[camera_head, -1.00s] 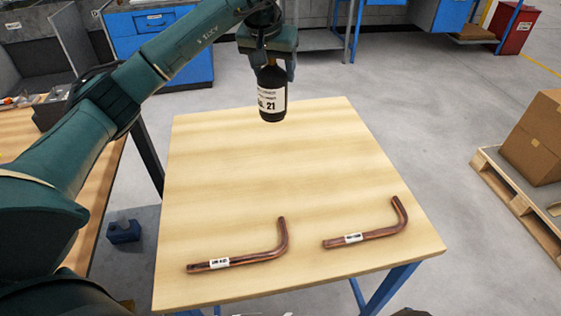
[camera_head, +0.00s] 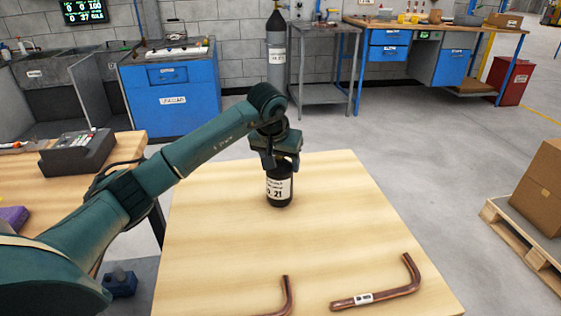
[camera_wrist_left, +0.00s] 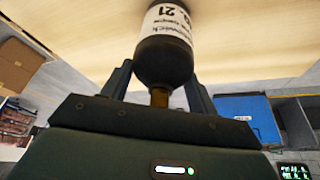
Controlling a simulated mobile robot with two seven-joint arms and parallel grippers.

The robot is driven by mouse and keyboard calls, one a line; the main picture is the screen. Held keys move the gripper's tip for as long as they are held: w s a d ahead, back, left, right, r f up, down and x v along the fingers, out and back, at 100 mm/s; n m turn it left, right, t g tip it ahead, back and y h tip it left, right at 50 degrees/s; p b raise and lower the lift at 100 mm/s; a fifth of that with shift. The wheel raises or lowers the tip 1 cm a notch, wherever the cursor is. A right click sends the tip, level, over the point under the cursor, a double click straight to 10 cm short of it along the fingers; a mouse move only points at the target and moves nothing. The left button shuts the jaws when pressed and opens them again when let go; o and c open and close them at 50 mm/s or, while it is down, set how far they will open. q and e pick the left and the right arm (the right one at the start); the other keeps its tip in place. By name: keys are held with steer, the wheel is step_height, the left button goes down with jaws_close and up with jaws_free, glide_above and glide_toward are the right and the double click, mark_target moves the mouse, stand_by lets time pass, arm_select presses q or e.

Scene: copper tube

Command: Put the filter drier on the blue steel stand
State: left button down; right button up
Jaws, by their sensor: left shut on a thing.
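The filter drier is a dark bottle-shaped cylinder (camera_head: 279,187) with a white label reading 21. It hangs upright below my left gripper (camera_head: 281,163), over the far middle part of the wooden table (camera_head: 215,235). I cannot tell whether its base touches the tabletop. In the left wrist view the drier (camera_wrist_left: 164,60) has a brass-coloured neck between the fingers, and the left gripper (camera_wrist_left: 160,92) is shut on it. My right gripper is out of view. I cannot tell for sure which thing is the blue steel stand.
Two bent copper tubes lie at the table's near side, a left one (camera_head: 288,300) cut by the frame and a right one (camera_head: 378,296). A grey steel table (camera_head: 325,65) and a blue cabinet (camera_head: 170,100) stand behind. Cardboard boxes (camera_head: 545,185) sit on a pallet at right.

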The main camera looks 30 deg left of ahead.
arm_select(q)
steer(key=shift+c, duration=2.1)
jaws_free()
steer(key=shift+r, duration=0.25)
steer(key=p+v, duration=0.1)
steer(key=v, duration=1)
steer(key=shift+s+r, duration=0.25)
